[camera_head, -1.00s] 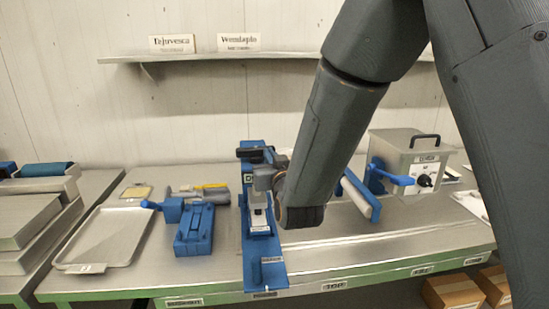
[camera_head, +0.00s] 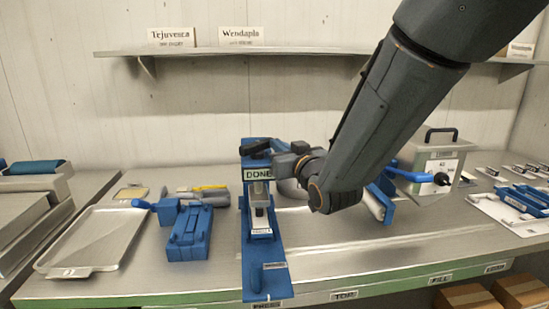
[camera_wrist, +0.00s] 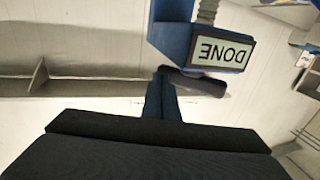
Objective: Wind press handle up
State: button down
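The blue press (camera_head: 264,272) stands upright on the bench in the head view, with a DONE sign (camera_head: 257,174) on its upper front. The sign shows upside down in the wrist view (camera_wrist: 221,54). A dark handle grip (camera_head: 254,149) is at the top of the press. A dark rounded grip (camera_wrist: 197,82) also shows below the sign in the wrist view. My gripper (camera_head: 278,147) is at the press top, just right of the grip. Its fingers are not clear, so I cannot tell whether they touch or hold the handle.
A blue device (camera_head: 189,236) and a metal tray (camera_head: 97,240) are left of the press. A shelf (camera_head: 225,51) runs along the wall behind. Bare bench lies right of the press.

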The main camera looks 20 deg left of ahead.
jog(key=shift+w+b, duration=0.45)
jog(key=shift+b, duration=0.05)
jog(key=shift+w+a, duration=0.1)
jog(key=shift+w, duration=0.05)
dwell(0.4)
